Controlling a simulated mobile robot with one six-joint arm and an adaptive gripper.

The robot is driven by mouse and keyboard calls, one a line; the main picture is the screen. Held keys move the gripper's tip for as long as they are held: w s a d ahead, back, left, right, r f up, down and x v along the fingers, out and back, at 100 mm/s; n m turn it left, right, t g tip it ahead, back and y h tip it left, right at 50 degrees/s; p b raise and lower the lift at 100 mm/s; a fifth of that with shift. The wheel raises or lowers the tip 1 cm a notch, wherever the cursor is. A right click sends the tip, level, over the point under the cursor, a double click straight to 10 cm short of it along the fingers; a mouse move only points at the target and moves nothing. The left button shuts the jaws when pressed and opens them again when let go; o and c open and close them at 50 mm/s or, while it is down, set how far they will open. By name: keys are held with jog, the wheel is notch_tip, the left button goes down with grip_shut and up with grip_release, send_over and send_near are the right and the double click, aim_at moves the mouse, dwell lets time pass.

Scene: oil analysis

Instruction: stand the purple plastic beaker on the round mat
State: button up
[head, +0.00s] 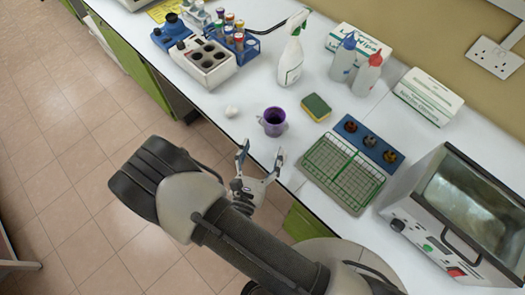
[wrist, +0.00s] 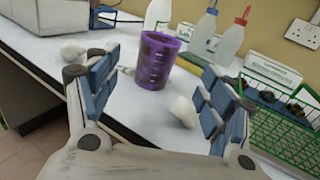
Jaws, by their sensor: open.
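The purple plastic beaker (head: 273,121) stands upright on the white bench near its front edge. It also shows in the wrist view (wrist: 156,60), with pale graduation marks on its side. My gripper (head: 261,152) is open and empty just on the near side of the beaker. In the wrist view its blue-padded fingers (wrist: 160,78) are spread to the left and right, with the beaker ahead between them and not touched. I cannot make out the round mat in either view.
A green-and-yellow sponge (head: 316,107) lies right of the beaker, and a white lump (head: 231,112) lies left. A wire rack (head: 342,171) stands to the right. A spray bottle (head: 291,60) and wash bottles (head: 367,74) stand behind. A second pale lump (wrist: 183,111) lies before the beaker.

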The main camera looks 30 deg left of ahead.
jog(key=shift+s, duration=0.25)
jog(key=shift+d, duration=0.1)
